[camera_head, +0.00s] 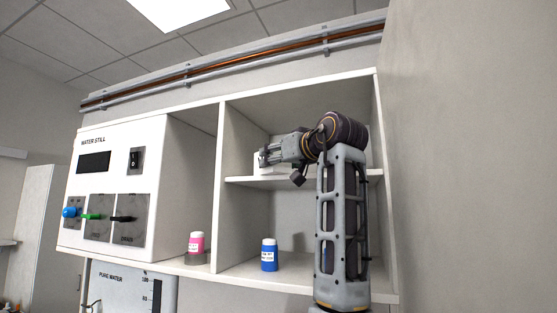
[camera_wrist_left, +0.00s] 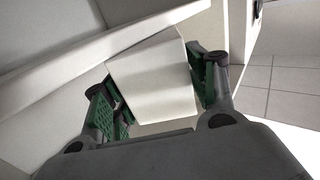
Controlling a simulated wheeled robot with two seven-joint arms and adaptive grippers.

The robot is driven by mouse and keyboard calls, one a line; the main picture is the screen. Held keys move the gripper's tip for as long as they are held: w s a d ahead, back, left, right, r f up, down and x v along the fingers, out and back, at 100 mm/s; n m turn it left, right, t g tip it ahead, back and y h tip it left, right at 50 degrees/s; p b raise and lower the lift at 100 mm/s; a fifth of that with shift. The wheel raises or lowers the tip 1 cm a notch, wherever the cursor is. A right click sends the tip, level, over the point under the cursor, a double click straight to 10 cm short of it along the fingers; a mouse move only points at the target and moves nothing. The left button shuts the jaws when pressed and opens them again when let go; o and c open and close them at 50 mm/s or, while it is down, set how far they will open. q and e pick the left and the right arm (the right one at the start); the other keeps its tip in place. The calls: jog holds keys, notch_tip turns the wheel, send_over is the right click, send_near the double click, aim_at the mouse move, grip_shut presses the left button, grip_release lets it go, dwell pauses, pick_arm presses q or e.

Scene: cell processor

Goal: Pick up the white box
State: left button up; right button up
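The white box (camera_wrist_left: 155,80) lies between the two green-padded fingers of my left gripper (camera_wrist_left: 158,95) in the left wrist view. It looks tilted there. The right pad is right beside the box, and the left pad is close to its other side. I cannot tell whether both pads press on it. In the head view, a small part of the white box (camera_head: 257,164) shows on the middle shelf, mostly hidden behind my left gripper (camera_head: 263,157). My right gripper is not in view.
The middle shelf (camera_head: 240,181) runs under the gripper, with a cabinet divider (camera_head: 219,190) to its left. A pink-labelled bottle (camera_head: 196,243) and a blue bottle (camera_head: 269,256) stand on the lower level. The water still panel (camera_head: 115,185) is at the left, and a wall (camera_head: 470,160) at the right.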

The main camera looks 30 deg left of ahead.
pick_arm(q)
jog(key=shift+o, duration=1.4)
jog(key=v, duration=0.7)
jog(key=shift+s+d, duration=0.2)
jog(key=shift+d, duration=0.05)
jog(key=shift+s, duration=0.1)
